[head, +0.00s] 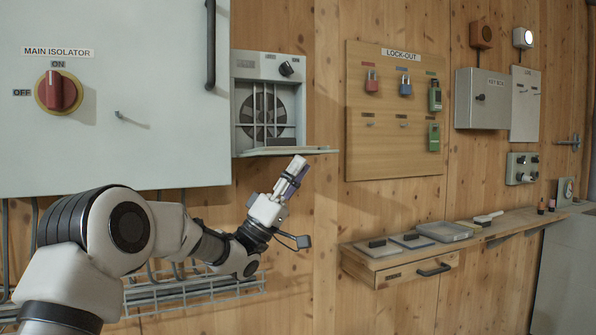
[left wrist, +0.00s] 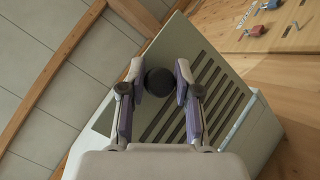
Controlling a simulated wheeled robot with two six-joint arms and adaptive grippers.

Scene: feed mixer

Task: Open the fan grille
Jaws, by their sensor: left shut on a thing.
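The fan box (head: 270,100) is on the wall right of the large grey cabinet, with its dark round fan (head: 262,115) showing behind thin bars. The fan grille (head: 315,151) sticks out from the box's lower edge, roughly level and seen nearly edge-on. In the left wrist view it is a slotted grey panel (left wrist: 210,85). My left gripper (head: 297,168) is just below the grille, pointing up. Its fingers (left wrist: 160,80) are shut on a round black knob (left wrist: 159,82) at the grille's face. The head view does not show this knob. My right gripper is not in view.
The cabinet (head: 150,150) carries a red isolator switch (head: 57,91) and a dark vertical handle (head: 210,45). A wire tray (head: 195,292) runs below. A lock-out board (head: 395,110) and a shelf with a drawer (head: 405,270) are to the right.

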